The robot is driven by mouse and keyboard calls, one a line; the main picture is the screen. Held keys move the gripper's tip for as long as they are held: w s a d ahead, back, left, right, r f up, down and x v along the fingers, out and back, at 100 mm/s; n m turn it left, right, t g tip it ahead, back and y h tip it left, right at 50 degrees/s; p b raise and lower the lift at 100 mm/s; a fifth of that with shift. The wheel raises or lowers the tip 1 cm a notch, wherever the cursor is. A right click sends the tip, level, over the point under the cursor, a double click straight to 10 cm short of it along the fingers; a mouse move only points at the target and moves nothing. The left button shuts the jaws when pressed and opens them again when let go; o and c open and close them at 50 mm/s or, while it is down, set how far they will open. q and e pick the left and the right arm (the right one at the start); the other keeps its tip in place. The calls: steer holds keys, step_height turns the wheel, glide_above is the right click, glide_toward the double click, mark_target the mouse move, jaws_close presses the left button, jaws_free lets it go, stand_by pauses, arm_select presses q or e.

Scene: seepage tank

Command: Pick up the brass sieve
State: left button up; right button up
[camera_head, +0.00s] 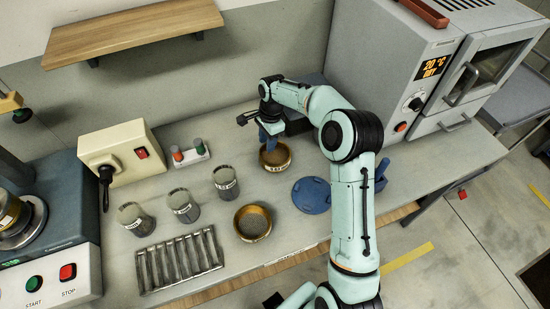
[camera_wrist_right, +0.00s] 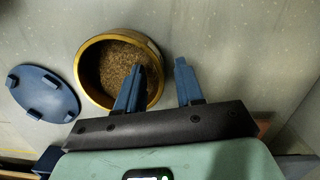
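A round brass sieve (camera_head: 275,156) with brown grains in it stands on the bench under my right gripper (camera_head: 266,136). In the right wrist view the brass sieve (camera_wrist_right: 84,70) is left of centre. My right gripper (camera_wrist_right: 159,67) is open there: one blue finger overlaps the sieve's interior, the other is outside its right wall, with the rim between them. I cannot tell whether either finger touches it. A second brass vessel (camera_head: 252,222) with grey-brown grains stands nearer the bench's front. My left gripper is not in view.
A blue disc with tabs (camera_head: 312,195) lies right of the sieve; it also shows in the wrist view (camera_wrist_right: 43,91). An oven (camera_head: 435,80) stands back right.

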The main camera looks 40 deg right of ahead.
jaws_close()
steer(key=shift+r, duration=0.1)
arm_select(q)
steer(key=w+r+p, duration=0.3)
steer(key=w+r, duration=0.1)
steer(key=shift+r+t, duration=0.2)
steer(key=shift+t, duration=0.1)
arm_select(e)
step_height(320, 180, up, 20)
